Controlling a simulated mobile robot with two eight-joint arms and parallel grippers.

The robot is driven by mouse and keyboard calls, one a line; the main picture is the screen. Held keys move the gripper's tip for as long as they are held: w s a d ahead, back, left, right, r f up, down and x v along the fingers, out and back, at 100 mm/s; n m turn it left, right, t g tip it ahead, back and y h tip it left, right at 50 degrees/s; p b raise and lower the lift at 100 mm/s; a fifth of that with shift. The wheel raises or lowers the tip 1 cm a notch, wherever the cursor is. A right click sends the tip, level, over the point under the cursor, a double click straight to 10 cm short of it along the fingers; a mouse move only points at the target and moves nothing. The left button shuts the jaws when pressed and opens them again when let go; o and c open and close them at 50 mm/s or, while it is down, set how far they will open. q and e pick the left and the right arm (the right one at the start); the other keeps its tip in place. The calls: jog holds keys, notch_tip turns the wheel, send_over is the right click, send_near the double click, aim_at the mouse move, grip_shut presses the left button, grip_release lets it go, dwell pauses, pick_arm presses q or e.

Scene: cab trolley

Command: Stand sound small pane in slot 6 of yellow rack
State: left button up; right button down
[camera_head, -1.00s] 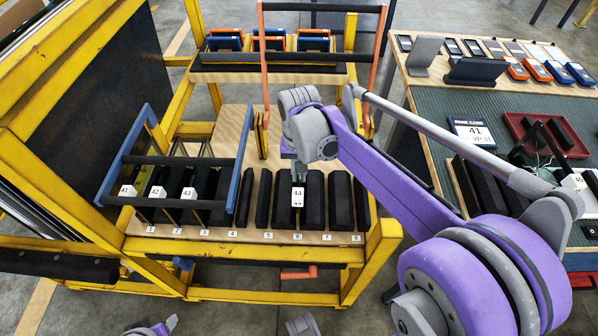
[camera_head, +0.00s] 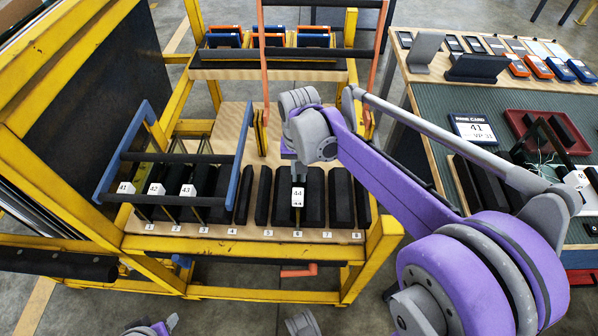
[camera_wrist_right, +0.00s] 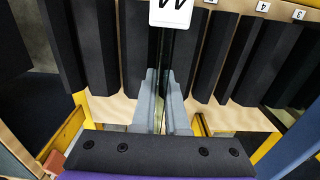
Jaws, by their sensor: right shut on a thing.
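My right gripper (camera_head: 298,175) is shut on a thin dark upright pane with a white tag 44 (camera_head: 298,196). In the right wrist view the gripper (camera_wrist_right: 163,85) has its two grey fingers on either side of the dark pane (camera_wrist_right: 165,50), with the tag at the top edge. The pane is between black dividers of the yellow rack (camera_head: 385,240), in line with slot number 6 (camera_head: 297,236). I cannot tell whether its foot rests in the slot. Panes tagged 41 (camera_head: 125,188), 42 (camera_head: 156,189) and 43 (camera_head: 188,190) stand in slots 1 to 3.
A blue-ended bar frame (camera_head: 170,157) crosses above slots 1 to 4. An orange-sided bar frame (camera_head: 264,70) stands at the back. On the bench to the right are a card reading 41 (camera_head: 474,130), a red tray (camera_head: 514,117) and several handheld devices.

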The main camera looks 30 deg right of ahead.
dwell(0.3)
jog(key=c, duration=0.9)
grip_release()
jog(key=shift+o, duration=0.2)
notch_tip(320, 180, up, 11)
jog(key=shift+f+p, duration=0.1)
jog(key=shift+p, duration=0.85)
jog(key=shift+s, duration=0.1)
jog(key=shift+s+a, duration=0.2)
jog(key=shift+s, duration=0.1)
jog(key=s+a+n+p, duration=0.1)
jog(key=s, duration=0.1)
jog(key=s+a+n+t+p, duration=0.1)
jog(key=s+p, duration=0.1)
jog(key=s+a+r+t+p, duration=0.1)
jog(key=s, duration=0.1)
jog(key=shift+n+p, duration=0.35)
jog(key=shift+n, duration=0.05)
jog(key=s+a+f+n+t+p, duration=0.3)
jog(key=s+p, duration=0.1)
jog(key=s, duration=0.4)
jog(key=shift+n+p, duration=0.3)
jog(key=shift+p, duration=0.05)
